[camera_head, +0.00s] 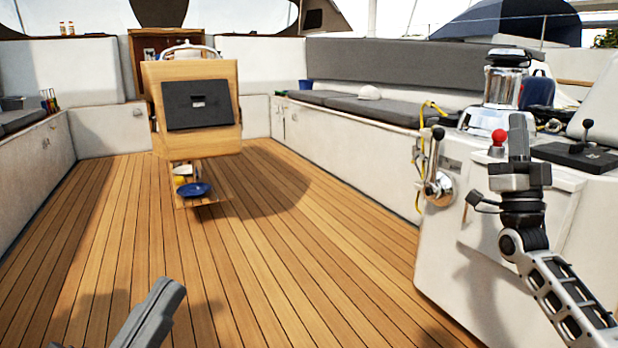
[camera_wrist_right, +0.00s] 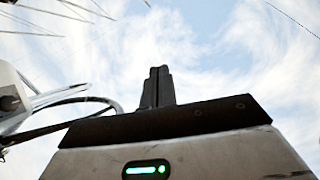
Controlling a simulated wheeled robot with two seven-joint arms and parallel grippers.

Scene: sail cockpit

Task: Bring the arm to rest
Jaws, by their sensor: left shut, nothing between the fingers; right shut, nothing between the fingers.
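My right gripper (camera_head: 518,137) points upward at the right of the head view, in front of the white console. Its fingers are shut and empty. In the right wrist view the shut fingers (camera_wrist_right: 158,87) stand side by side against the sky. My left gripper (camera_head: 165,298) shows at the bottom left of the head view, low over the teak floor, with its fingers shut and empty. Most of the left arm is out of view.
Beside my right gripper, the console (camera_head: 455,255) carries a chrome winch (camera_head: 502,88), a red-knobbed lever (camera_head: 498,137) and a throttle lever (camera_head: 436,165). The teak floor (camera_head: 260,270) is clear in the middle.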

